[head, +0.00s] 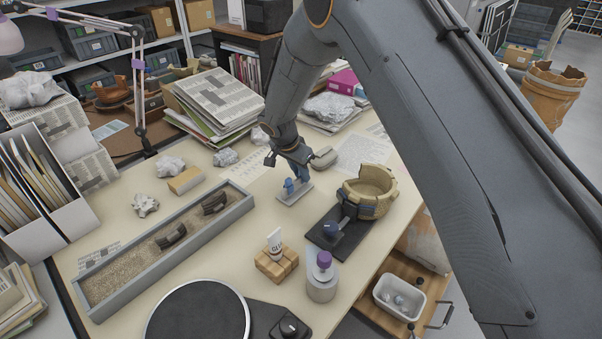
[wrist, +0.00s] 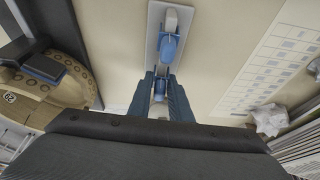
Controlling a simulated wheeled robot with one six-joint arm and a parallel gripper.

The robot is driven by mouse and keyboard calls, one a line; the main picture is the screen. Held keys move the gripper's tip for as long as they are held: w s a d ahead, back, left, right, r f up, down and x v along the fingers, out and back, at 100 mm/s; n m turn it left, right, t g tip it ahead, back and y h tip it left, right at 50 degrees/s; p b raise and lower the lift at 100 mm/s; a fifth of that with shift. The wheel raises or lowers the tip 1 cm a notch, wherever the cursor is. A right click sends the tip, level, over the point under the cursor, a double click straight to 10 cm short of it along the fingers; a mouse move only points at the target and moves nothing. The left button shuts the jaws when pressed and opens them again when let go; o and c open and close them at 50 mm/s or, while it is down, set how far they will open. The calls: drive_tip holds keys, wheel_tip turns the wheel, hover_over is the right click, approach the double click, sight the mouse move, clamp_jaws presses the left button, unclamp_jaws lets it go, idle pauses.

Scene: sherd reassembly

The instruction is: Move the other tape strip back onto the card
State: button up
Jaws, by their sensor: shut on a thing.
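The card (head: 285,199) is a small pale grey plate lying on the table, left of the pot; it also shows at the top of the wrist view (wrist: 153,28). One blue tape strip (wrist: 169,46) with a pale end sits on the card. My gripper (head: 301,176) is over the card's far end, pointing down. In the wrist view its dark blue fingers (wrist: 160,84) are shut on another blue tape strip (wrist: 159,91), mostly hidden between them. Whether this strip touches the card I cannot tell.
The tan pot (head: 370,190) with blue patches stands right, by a black stand (head: 335,242). A sand tray (head: 130,265) lies left. A glue tube (head: 274,241) on a wooden block, a purple-capped jar (head: 322,278) and a turntable (head: 197,312) are in front. Printed sheets lie behind.

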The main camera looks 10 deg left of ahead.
drive_tip(key=shift+f, duration=0.2)
idle(0.4)
drive_tip(key=o, duration=0.8)
drive_tip(key=shift+r, duration=0.1)
drive_tip(key=shift+b+v, duration=1.15)
drive_tip(key=shift+v, duration=2.7)
drive_tip(key=s+d+r+n+g, duration=0.1)
drive_tip(key=s+d+r+n, duration=0.2)
drive_tip(key=d, duration=1)
drive_tip(key=s+d+r+n, duration=0.1)
drive_tip(key=s+d, duration=0.6)
drive_tip(key=s, duration=0.1)
drive_tip(key=s+d+r+n+g+y, duration=0.1)
drive_tip(key=s+d, duration=0.5)
drive_tip(key=s, duration=0.2)
drive_tip(key=s+d+r+n+y, duration=0.1)
drive_tip(key=s+d, duration=0.6)
drive_tip(key=s, duration=0.1)
drive_tip(key=shift+d+g, duration=0.35)
drive_tip(key=shift+g, duration=0.05)
